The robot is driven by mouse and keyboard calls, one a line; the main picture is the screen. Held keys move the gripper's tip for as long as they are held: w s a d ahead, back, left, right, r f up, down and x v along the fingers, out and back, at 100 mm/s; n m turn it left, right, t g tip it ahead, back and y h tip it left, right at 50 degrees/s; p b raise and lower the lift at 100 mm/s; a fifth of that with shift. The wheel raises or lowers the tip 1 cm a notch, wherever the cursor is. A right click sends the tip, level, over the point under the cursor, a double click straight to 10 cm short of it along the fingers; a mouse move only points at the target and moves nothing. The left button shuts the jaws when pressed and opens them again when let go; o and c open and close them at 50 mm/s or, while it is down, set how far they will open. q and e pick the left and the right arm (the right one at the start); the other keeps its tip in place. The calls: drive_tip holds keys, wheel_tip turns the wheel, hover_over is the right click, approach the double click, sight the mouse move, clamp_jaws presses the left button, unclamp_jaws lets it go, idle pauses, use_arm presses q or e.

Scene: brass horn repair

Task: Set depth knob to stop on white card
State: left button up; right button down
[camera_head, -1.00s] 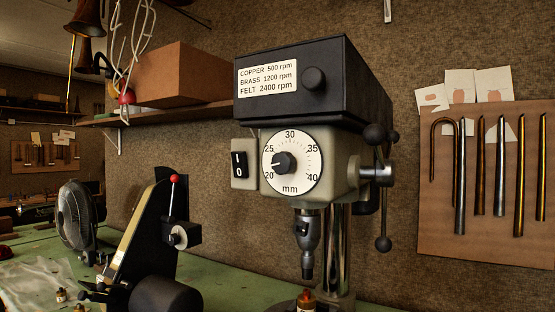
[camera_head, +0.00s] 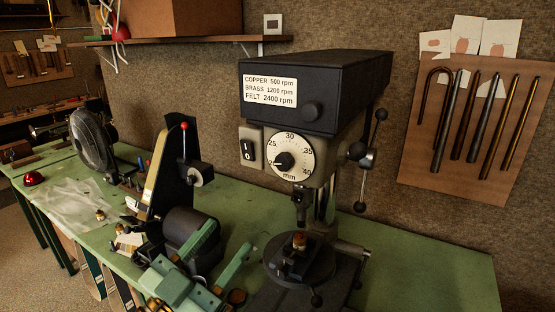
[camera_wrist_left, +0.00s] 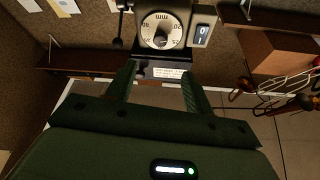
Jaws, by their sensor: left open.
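The depth knob (camera_head: 284,160) is a black knob on a round white dial (camera_head: 303,147) marked in mm, on the drill press front. Its pointer faces left, near the low end of the scale. The dial also shows upside down in the wrist view (camera_wrist_left: 171,22). My left gripper (camera_head: 225,240) is green, open and empty, low in front of the press and apart from the knob. Its fingers (camera_wrist_left: 158,88) frame the press's dark upper housing in the wrist view. A small white card or plate (camera_head: 273,24) stands on the shelf; its marking is unreadable.
Left of the dial is the power switch (camera_head: 248,150). The drill table (camera_head: 318,268) and a black motor (camera_head: 190,228) stand near my left gripper. The feed handle (camera_head: 367,160) sticks out at the right. The green bench (camera_head: 430,270) is clear there.

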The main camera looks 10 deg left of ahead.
use_arm(q)
drive_tip(key=n+p, duration=0.1)
drive_tip(key=p, duration=0.3)
approach(282, 163)
drive_tip(key=x, duration=0.7)
drive_tip(key=shift+w, duration=0.1)
drive_tip(key=shift+w+d+r, duration=0.2)
drive_tip(key=shift+w+d, duration=0.15)
drive_tip(key=shift+w, duration=0.25)
drive_tip(key=c, duration=1)
